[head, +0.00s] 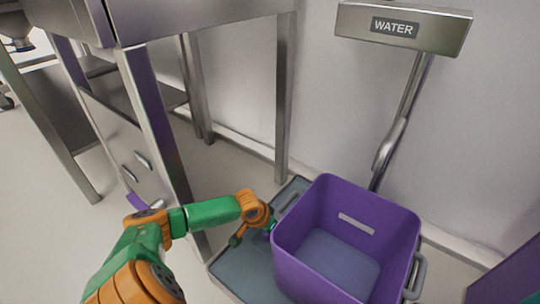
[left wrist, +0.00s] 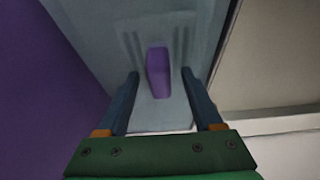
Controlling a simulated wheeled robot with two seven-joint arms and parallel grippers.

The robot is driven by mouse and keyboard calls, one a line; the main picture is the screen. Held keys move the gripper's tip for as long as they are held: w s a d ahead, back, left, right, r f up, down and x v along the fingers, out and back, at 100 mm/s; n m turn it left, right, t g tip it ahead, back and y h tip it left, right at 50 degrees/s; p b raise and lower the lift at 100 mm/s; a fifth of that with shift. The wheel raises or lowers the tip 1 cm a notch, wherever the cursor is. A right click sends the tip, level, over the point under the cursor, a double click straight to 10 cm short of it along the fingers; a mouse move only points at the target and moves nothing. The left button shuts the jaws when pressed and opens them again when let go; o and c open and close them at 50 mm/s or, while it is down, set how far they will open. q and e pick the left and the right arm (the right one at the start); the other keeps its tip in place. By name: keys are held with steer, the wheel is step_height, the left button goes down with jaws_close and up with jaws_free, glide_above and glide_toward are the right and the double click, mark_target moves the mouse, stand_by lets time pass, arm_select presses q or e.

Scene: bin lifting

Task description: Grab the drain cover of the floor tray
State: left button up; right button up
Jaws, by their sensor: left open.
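The grey floor tray (head: 240,266) lies on the floor under a purple bin. In the left wrist view, a small purple upright piece (left wrist: 158,72), apparently the drain cover's handle, stands on the grey tray surface (left wrist: 100,42). My left gripper (left wrist: 160,77) is open, with one blue finger to each side of the purple piece in the picture and a visible gap on both sides. I cannot tell how far below the fingertips it lies. In the head view, my left gripper (head: 254,236) is low over the tray, left of the bin; the drain cover is largely hidden there.
The purple bin (head: 299,262) with grey side handles stands close right of my left gripper. A steel table leg (head: 283,100) rises behind the tray. A WATER box (head: 402,28) on a pole stands by the wall. Open floor (head: 60,225) lies at left.

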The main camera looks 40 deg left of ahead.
arm_select(q)
steer(key=shift+w+f, duration=0.15)
steer(key=shift+f, duration=0.1)
jaws_close()
